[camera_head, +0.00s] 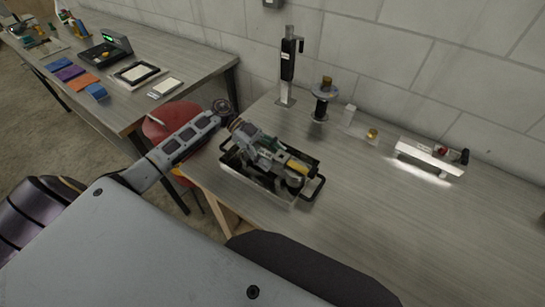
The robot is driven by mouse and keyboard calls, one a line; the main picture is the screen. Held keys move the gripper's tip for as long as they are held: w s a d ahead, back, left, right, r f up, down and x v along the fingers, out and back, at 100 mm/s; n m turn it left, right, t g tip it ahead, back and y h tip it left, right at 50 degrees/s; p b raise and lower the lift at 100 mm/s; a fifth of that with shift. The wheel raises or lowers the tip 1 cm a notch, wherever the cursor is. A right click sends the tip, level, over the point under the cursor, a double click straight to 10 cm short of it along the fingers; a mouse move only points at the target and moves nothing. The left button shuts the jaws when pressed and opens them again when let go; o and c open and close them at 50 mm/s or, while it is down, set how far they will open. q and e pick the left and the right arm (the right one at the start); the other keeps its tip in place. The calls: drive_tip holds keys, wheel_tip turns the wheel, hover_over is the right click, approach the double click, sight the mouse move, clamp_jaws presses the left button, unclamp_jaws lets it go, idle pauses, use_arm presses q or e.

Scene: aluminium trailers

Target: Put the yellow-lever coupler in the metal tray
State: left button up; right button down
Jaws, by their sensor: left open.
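The metal tray (240,178) is a rectangular metal container with dark handles, near the left end of the wooden bench. My left arm reaches in from the left, and my left gripper (284,172) is over the tray, with its fingers low at the tray's right half. It is open. A yellow piece (299,166), which looks like the coupler's lever, shows right beside the fingers at the tray's right end. The gripper hides most of the coupler's body, so I cannot tell whether it rests on the tray floor. My right gripper is not in view.
Behind the tray stand a height gauge (288,70), a dark spool-like stand (321,100), a small white block (349,114) and a brass piece (372,134). The bench's front right is clear. A red stool (170,120) stands left.

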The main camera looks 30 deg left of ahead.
use_arm(q)
drive_tip(key=shift+a+r, duration=0.1)
drive_tip(key=shift+a, duration=0.3)
drive_tip(key=b+v, duration=0.1)
drive_tip(key=v, duration=0.7)
drive_tip(key=shift+w+a+r, duration=0.15)
drive_tip(key=shift+a, duration=0.2)
drive_tip(key=shift+b+v, duration=0.4)
drive_tip(key=shift+v, duration=0.5)
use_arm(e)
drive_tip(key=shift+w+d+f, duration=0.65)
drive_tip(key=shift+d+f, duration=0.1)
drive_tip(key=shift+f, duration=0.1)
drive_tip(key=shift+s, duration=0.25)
use_arm(q)
drive_tip(key=shift+r, duration=0.1)
wheel_tip(320, 180, up, 3)
drive_tip(key=p, duration=0.3)
drive_tip(key=shift+r+p, duration=3.45)
drive_tip(key=shift+p, duration=0.1)
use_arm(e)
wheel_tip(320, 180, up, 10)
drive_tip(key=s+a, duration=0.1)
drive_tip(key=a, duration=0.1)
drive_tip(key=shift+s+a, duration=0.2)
